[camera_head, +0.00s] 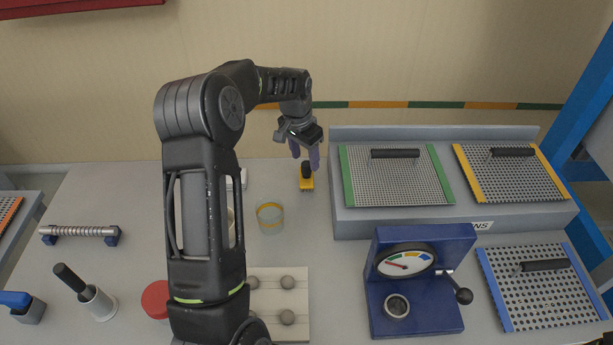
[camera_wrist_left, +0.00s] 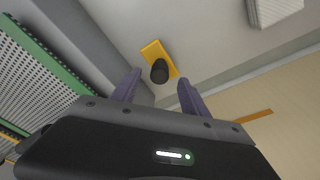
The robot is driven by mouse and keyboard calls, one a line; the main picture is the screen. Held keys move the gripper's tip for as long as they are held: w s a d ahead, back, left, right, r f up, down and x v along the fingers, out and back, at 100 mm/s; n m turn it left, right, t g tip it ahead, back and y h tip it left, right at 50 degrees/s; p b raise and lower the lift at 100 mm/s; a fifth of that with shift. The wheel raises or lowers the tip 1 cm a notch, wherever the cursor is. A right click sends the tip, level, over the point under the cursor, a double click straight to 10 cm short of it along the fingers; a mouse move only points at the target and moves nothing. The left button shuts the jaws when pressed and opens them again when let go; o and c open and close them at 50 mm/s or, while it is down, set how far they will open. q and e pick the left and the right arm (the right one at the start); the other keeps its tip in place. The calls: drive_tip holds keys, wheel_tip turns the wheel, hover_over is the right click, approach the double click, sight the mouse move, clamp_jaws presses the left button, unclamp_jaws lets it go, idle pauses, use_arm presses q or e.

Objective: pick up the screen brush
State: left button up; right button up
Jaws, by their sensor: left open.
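The screen brush, a small yellow block with a black upright knob handle, stands on the grey table near the back wall, left of the raised screen rack. In the head view the brush (camera_head: 307,184) is just below my left gripper (camera_head: 305,160). In the left wrist view the brush (camera_wrist_left: 159,62) lies beyond the fingertips, between their lines. My left gripper (camera_wrist_left: 157,84) is open with purple fingers pointing down, and nothing is between them. I cannot tell in the head view whether the fingers touch the knob. My right gripper is not in view.
The screen rack (camera_head: 350,220) with a green-framed screen (camera_head: 395,180) stands close right of the brush. A clear yellow-rimmed cup (camera_head: 270,218) stands in front left. A blue gauge box (camera_head: 420,300) is at the front. A white item (camera_wrist_left: 273,10) lies nearby.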

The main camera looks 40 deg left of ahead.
sight(306, 163)
use_arm(q)
drive_tip(key=f, duration=0.3)
drive_tip(key=shift+w+f, duration=0.15)
drive_tip(key=shift+w, duration=0.15)
drive_tip(key=shift+d, duration=0.1)
drive_tip(key=shift+c, duration=0.5)
clamp_jaws()
idle(0.9)
